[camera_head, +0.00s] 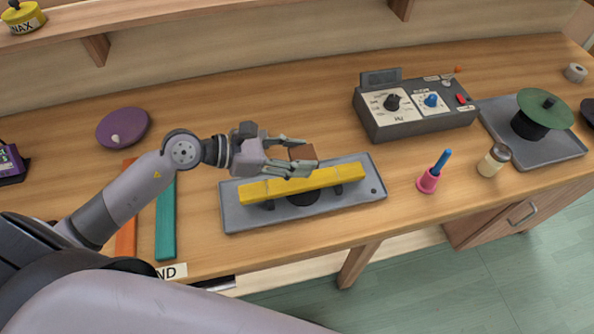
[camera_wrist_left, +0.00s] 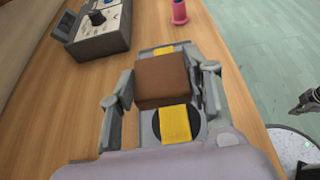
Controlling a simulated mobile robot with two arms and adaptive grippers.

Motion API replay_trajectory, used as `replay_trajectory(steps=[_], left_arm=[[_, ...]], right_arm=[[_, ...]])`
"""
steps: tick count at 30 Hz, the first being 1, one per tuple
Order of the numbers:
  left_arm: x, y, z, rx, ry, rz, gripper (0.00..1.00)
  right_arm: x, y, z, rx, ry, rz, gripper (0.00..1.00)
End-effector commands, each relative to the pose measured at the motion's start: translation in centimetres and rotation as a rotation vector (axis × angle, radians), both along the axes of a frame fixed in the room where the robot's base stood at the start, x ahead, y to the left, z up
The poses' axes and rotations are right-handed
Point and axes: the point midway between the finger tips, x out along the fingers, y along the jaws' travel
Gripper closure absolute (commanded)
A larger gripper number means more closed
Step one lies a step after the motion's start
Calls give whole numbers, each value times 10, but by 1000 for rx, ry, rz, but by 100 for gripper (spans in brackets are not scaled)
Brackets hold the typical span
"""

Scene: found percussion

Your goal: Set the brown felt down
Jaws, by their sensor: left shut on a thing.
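The brown felt (camera_head: 302,153) is a small brown block. My left gripper (camera_head: 309,155) is shut on it, and in the left wrist view the felt (camera_wrist_left: 162,80) sits between the two fingers. They are over the middle of a yellow bar (camera_head: 340,175), which lies along a grey tray (camera_head: 237,214) on dark supports. I cannot tell whether the felt touches the bar. The bar also shows in front of and behind the felt in the left wrist view (camera_wrist_left: 175,124). What looks like my right gripper (camera_wrist_left: 306,102) is cut off at that view's right edge, over the floor.
A grey control box (camera_head: 412,108) stands behind the tray. A pink holder (camera_head: 428,181) with a blue stick and a small jar (camera_head: 493,161) stand to the right. Teal (camera_head: 166,220) and orange (camera_head: 126,235) bars and a purple disc (camera_head: 122,128) lie left. Bench is clear behind the tray.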

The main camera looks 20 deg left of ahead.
Motion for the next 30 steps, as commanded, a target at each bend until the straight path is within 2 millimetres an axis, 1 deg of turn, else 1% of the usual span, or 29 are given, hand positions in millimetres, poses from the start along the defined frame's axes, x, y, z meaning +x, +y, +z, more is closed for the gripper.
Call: replay_trajectory(steps=[1, 3, 8, 15, 18, 25, 30], left_arm=[[0, 0, -11, -4, 4, 4, 70], [0, 0, -22, -2, 2, 3, 70], [1, 0, -35, -2, -1, 1, 70], [1, 0, -67, -1, 2, 3, 70], [1, 0, -73, 0, -1, 2, 70], [1, 0, -73, 1, -3, 1, 70], [1, 0, -80, 0, -2, 0, 70]], right_arm=[[0, 0, 1, 0, 0, 0, 100], [0, 0, 2, 0, 0, 0, 100], [0, 0, 2, 0, 0, 0, 100], [0, 1, 5, 1, 0, 0, 100], [0, 1, 6, 1, 0, -1, 100], [0, 1, 5, 1, 0, -1, 100], [0, 1, -1, 1, 0, -1, 100]])
